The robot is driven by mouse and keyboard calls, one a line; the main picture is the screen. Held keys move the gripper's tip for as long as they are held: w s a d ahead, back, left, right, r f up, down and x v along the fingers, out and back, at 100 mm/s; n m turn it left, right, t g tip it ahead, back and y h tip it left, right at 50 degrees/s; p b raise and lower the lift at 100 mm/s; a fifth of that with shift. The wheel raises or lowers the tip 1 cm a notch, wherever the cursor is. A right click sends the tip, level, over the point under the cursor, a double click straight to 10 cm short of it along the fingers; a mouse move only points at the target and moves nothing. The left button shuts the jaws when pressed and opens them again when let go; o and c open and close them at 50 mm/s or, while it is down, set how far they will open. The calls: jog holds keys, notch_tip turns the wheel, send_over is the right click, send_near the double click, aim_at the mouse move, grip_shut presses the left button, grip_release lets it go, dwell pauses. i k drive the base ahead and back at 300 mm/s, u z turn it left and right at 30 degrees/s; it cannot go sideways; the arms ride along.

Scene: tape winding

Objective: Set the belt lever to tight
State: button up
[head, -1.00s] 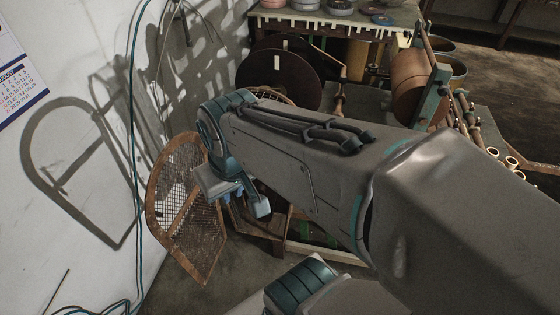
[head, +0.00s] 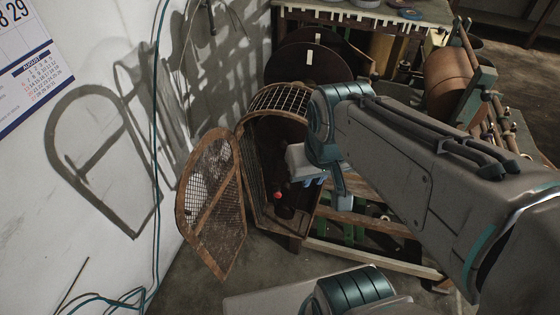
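A small red knob (head: 277,196) shows low inside an arched mesh cage (head: 246,180) and may be the end of the belt lever. The lever's shaft and any tight or loose marks are too dark and small to make out. My gripper (head: 312,181) is at the right side of the cage opening, to the right of the knob and a little higher in the picture. My arm partly hides the gripper, and its finger gap is not clear. I see nothing held in it.
The cage's arched mesh door (head: 216,227) hangs open to the left near the white wall. A wooden frame (head: 375,257) stands low to the right of the cage. Large dark discs (head: 290,65) stand behind it. Cables (head: 157,130) run down the wall.

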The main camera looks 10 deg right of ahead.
aim_at(285, 187)
jog(key=u, duration=0.4)
jog(key=k, duration=0.35)
jog(key=u, duration=0.3)
